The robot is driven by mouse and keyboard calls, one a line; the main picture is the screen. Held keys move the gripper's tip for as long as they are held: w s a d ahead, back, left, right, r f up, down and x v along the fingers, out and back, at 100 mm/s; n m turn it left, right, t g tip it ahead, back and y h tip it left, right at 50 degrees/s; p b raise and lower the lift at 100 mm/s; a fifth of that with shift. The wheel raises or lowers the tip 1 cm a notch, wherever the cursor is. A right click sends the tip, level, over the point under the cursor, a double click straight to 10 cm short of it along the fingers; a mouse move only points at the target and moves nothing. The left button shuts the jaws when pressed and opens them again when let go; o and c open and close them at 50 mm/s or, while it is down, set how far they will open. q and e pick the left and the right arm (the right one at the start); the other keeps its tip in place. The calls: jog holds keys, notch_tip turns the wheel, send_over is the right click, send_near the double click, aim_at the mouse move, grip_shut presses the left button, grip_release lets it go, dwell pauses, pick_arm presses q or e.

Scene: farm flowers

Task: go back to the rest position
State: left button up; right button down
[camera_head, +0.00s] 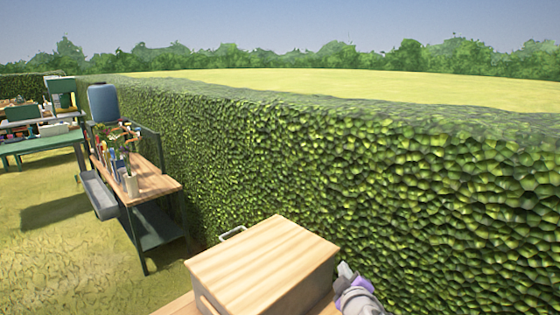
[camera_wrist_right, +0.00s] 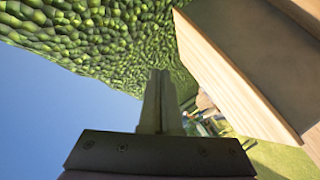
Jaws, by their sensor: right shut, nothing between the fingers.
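My right gripper (camera_wrist_right: 158,88) is shut and empty in the right wrist view, its fingers pressed together and pointing up the picture. In the head view a grey and purple part of my right arm (camera_head: 357,294) shows at the bottom, just right of a wooden box (camera_head: 265,262). The wooden box also shows in the right wrist view (camera_wrist_right: 225,75), to the right of the fingers and apart from them in the picture. My left gripper is in neither view.
A tall green hedge (camera_head: 330,160) runs close behind the box and along the right. A wooden potting bench (camera_head: 150,178) with a vase, bottles and a blue container (camera_head: 103,103) stands at left. A green table (camera_head: 40,144) stands farther off. Grass at lower left is open.

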jog(key=s+d+f+m+g+h, duration=0.1)
jog(key=s+d+f+m+g, duration=0.3)
jog(key=s, duration=0.5)
jog(key=s+d+f+m+g+h, duration=0.1)
jog(key=s+d+f+m, duration=0.15)
jog(key=s+f, duration=0.4)
jog(key=s+a+f+m+g+y, duration=0.1)
jog(key=s+f+g, duration=0.15)
jog(key=s, duration=0.35)
jog(key=s+a+f+m+g+y, duration=0.1)
jog(key=s+a+f, duration=0.15)
jog(key=s, duration=0.35)
jog(key=s+a+f+m+g, duration=0.1)
jog(key=s+f+m+g, duration=0.1)
jog(key=s+f, duration=0.3)
pick_arm(q)
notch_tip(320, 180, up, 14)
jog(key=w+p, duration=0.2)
jog(key=p, duration=1)
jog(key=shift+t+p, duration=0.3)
pick_arm(e)
notch_tip(320, 180, up, 15)
jog(key=shift+w+t+y, duration=0.25)
jog(key=shift+t+y, duration=0.05)
jog(key=shift+t, duration=0.15)
jog(key=shift+s, duration=0.1)
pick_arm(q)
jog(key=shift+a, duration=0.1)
pick_arm(e)
jog(key=shift+a, duration=0.15)
